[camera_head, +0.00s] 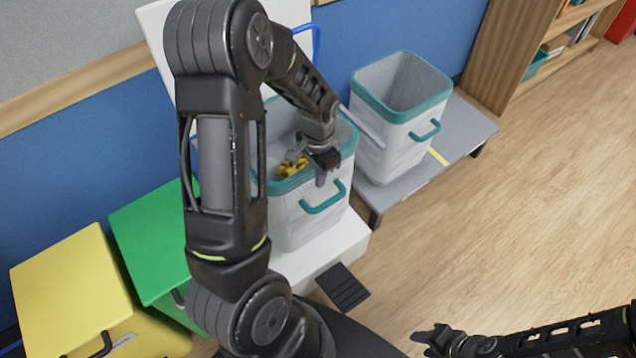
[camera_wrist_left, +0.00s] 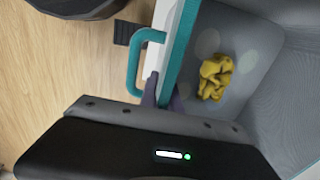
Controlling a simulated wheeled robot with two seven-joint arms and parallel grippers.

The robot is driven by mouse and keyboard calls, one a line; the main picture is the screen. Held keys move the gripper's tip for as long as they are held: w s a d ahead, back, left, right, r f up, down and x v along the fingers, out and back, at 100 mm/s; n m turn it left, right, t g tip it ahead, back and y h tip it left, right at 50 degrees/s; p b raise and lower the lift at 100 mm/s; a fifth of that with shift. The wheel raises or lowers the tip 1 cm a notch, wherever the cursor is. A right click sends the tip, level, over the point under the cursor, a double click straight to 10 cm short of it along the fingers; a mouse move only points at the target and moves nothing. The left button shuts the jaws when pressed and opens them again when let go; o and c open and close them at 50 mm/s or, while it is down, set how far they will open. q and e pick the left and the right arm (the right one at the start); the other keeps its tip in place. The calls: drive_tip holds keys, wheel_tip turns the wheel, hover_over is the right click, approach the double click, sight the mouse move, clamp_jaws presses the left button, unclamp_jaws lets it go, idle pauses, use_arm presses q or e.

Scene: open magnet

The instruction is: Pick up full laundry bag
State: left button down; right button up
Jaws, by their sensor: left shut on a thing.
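The full laundry bag (camera_head: 284,218) is a white-grey bag with a teal rim and teal side handle, standing in the opened white bin base. A crumpled yellow cloth (camera_head: 291,168) lies inside it; the cloth also shows in the left wrist view (camera_wrist_left: 215,76). My left gripper (camera_head: 320,177) reaches over from the left and is shut on the bag's front rim, above the handle (camera_wrist_left: 135,62). In the left wrist view its fingertips (camera_wrist_left: 163,92) straddle the rim. My right gripper (camera_head: 424,341) is empty and open at the lower right, well away from the bag.
An empty bag (camera_head: 402,134) with teal rim stands right of it on a low grey platform (camera_head: 455,145). Green (camera_head: 150,240) and yellow (camera_head: 75,290) lidded bins stand to the left. A black pedal (camera_head: 343,288) juts out in front. The wooden floor to the right is clear.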

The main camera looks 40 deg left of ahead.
use_arm(q)
drive_tip(key=shift+w+r, duration=0.1)
drive_tip(key=shift+r, duration=0.25)
idle(0.4)
